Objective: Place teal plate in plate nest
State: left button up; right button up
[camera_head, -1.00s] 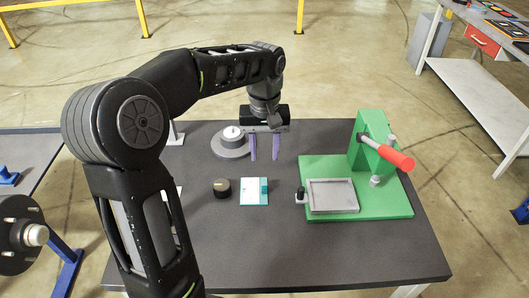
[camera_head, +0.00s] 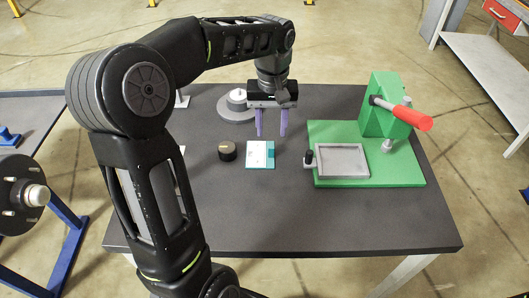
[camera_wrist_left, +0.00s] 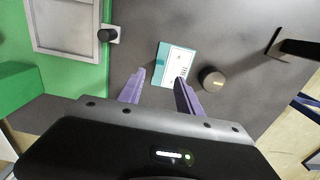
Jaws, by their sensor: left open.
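The teal plate (camera_head: 261,154) lies flat on the dark table, with a white label on its face; it also shows in the left wrist view (camera_wrist_left: 174,64). The plate nest (camera_head: 342,161) is a grey rectangular frame on the green fixture base, to the right of the plate; its corner shows in the left wrist view (camera_wrist_left: 68,24). My left gripper (camera_head: 271,135) is open and empty, its purple fingers pointing down just behind the plate in the head view. In the left wrist view its fingertips (camera_wrist_left: 162,76) stand near the plate's edge. My right gripper is not in view.
A red-handled clamp (camera_head: 403,113) rises behind the nest. A black knob (camera_wrist_left: 108,35) stands at the nest's left side. A black cylinder (camera_head: 227,151) stands left of the plate, and a round grey base (camera_head: 236,108) is behind it. The front of the table is clear.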

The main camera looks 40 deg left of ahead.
aim_at(272, 146)
pick_arm(q)
jog(key=shift+f, duration=1.3)
jog(key=shift+d+f+p, duration=0.1)
jog(key=shift+f+p, duration=0.35)
jog(key=shift+f, duration=2.15)
jog(key=shift+c, duration=0.2)
grip_shut()
